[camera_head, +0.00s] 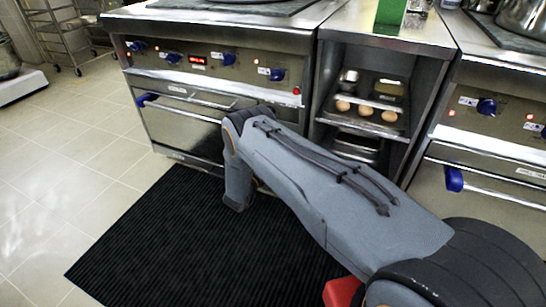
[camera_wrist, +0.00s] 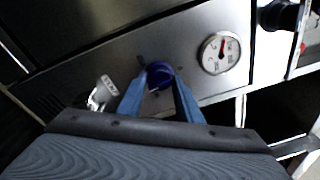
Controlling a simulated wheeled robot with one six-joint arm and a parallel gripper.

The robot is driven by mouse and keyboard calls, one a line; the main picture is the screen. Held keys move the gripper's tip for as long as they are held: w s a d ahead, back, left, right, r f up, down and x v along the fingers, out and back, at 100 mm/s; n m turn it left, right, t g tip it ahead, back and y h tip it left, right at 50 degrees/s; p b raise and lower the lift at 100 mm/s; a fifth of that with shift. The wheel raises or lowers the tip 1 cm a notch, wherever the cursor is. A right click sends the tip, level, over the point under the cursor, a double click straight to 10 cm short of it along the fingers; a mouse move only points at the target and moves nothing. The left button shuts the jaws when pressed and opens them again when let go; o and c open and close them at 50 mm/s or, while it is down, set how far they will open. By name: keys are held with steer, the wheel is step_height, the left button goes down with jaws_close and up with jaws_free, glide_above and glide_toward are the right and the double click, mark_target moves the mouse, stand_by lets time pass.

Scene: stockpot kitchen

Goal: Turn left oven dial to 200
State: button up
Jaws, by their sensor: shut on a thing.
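A blue dial (camera_wrist: 160,75) sits on a steel panel in the wrist view. My gripper (camera_wrist: 161,82) has its two blue fingers closed on either side of this dial. The dial's markings and pointer are too small and too covered to read. The left oven (camera_head: 185,125) stands at the left in the head view, with several blue dials and a lit red display (camera_head: 198,60) along its upper panel. In the head view my arm hides my gripper and the dial it holds.
A round white gauge (camera_wrist: 220,53) with a red needle is right of the held dial. An open shelf (camera_head: 365,110) with eggs stands right of the left oven. A black mat (camera_head: 150,240) covers the floor in front.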

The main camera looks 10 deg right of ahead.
steer(key=shift+m, duration=0.5)
steer(key=o, duration=1)
steer(key=shift+o, duration=0.2)
steer(key=p+v, duration=0.1)
steer(key=v, duration=0.6)
steer(key=shift+s+a+p, duration=0.25)
steer(key=shift+s+p, duration=0.05)
steer(key=shift+p, duration=0.1)
steer(key=shift+r, duration=0.15)
